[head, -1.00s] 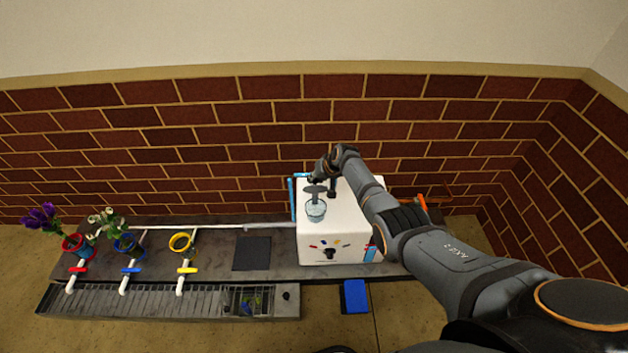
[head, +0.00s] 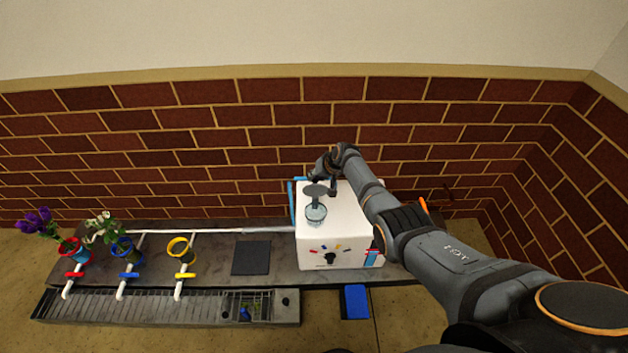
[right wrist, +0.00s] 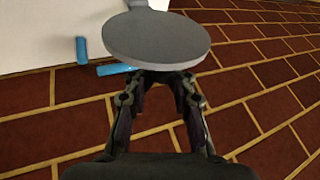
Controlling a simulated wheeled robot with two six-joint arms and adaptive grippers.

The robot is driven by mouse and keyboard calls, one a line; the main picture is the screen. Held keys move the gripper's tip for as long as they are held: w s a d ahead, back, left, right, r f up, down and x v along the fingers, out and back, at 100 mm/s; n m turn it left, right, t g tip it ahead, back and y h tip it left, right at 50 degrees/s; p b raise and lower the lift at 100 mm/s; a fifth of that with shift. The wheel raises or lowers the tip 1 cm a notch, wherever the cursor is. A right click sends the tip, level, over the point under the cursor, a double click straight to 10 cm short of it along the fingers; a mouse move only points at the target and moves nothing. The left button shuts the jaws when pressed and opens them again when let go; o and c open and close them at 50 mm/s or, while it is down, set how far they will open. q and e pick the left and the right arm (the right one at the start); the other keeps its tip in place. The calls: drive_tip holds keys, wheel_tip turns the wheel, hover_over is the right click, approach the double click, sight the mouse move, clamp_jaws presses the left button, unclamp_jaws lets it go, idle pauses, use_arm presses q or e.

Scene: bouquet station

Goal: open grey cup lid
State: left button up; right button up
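The round grey cup lid (head: 316,190) is at the upper side of the clear cup (head: 316,214) on the white box (head: 345,235). In the right wrist view the lid (right wrist: 157,41) is a flat disc just in front of my right gripper (right wrist: 164,77). Its two fingers are spread apart at the lid's near edge, their tips partly hidden by it. I cannot tell whether they touch it. In the head view my right gripper (head: 322,177) is just behind the lid. My left gripper is not in view.
Red, blue and yellow rings (head: 181,248) hold pots along the bench's left side, two with flowers. A dark square pad (head: 251,257) lies left of the box. Blue pieces (right wrist: 116,69) show beside the box. A brick wall (head: 250,125) stands behind.

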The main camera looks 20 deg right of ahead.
drive_tip(key=o, duration=0.4)
drive_tip(key=shift+s+d, duration=0.15)
drive_tip(key=shift+f, duration=0.1)
drive_tip(key=shift+a, duration=0.2)
drive_tip(key=shift+s, duration=0.1)
drive_tip(key=v, duration=1.2)
drive_tip(key=shift+d, duration=0.1)
